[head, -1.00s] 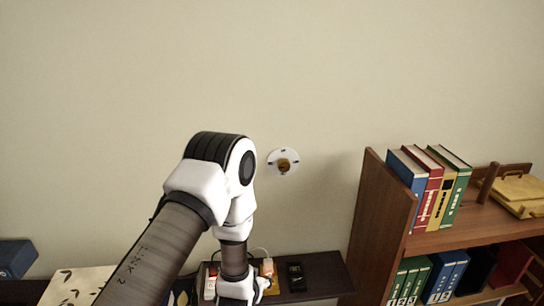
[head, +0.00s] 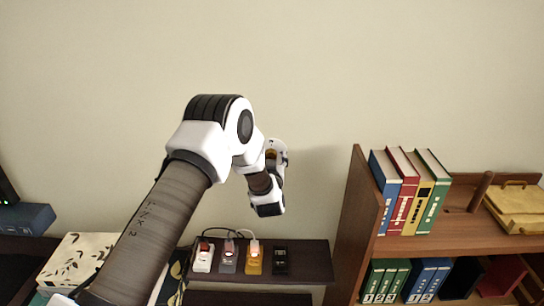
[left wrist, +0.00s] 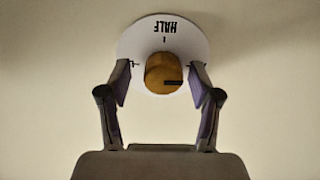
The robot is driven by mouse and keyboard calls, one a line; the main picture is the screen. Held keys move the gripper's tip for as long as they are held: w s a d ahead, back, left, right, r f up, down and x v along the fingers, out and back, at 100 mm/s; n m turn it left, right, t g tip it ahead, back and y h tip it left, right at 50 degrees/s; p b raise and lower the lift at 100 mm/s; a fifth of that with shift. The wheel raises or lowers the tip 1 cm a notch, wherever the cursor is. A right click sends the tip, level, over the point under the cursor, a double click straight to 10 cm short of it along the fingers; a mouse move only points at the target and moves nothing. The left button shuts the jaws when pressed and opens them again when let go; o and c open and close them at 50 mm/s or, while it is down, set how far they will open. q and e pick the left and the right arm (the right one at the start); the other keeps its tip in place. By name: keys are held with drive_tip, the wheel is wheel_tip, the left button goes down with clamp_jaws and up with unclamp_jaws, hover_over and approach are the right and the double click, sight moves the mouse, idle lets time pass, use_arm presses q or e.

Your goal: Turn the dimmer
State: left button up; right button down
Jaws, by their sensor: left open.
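The dimmer is a round white plate (left wrist: 150,28) on the wall with a brass-coloured knob (left wrist: 158,82) at its middle. In the left wrist view, the plate reads "HALF" upside down near its upper edge, and a dark mark on the knob points right. My left gripper (left wrist: 161,70) is open, with one finger on each side of the knob and a gap visible on both sides. Its fingertips overlap the plate's lower part; whether they touch it I cannot tell. In the head view, my left arm partly hides the dimmer (head: 272,154). My right gripper is not in view.
Below the dimmer, a dark shelf (head: 305,262) holds several small devices, including a yellow one (head: 254,260) and a black one (head: 280,260), with cables. A wooden bookcase (head: 346,235) with books stands at right. The wall above is clear.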

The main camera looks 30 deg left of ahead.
use_arm(q)
drive_tip(key=c, duration=0.7)
drive_tip(key=shift+s+a, duration=0.1)
drive_tip(key=shift+a, duration=0.1)
drive_tip(key=c, duration=0.4)
drive_tip(key=shift+c, duration=0.2)
drive_tip(key=shift+f+n+b, duration=0.15)
drive_tip(key=shift+n+b, duration=0.35)
drive_tip(key=shift+b, duration=0.3)
drive_tip(key=shift+n+b, duration=17.4)
drive_tip(key=shift+b, duration=5.4)
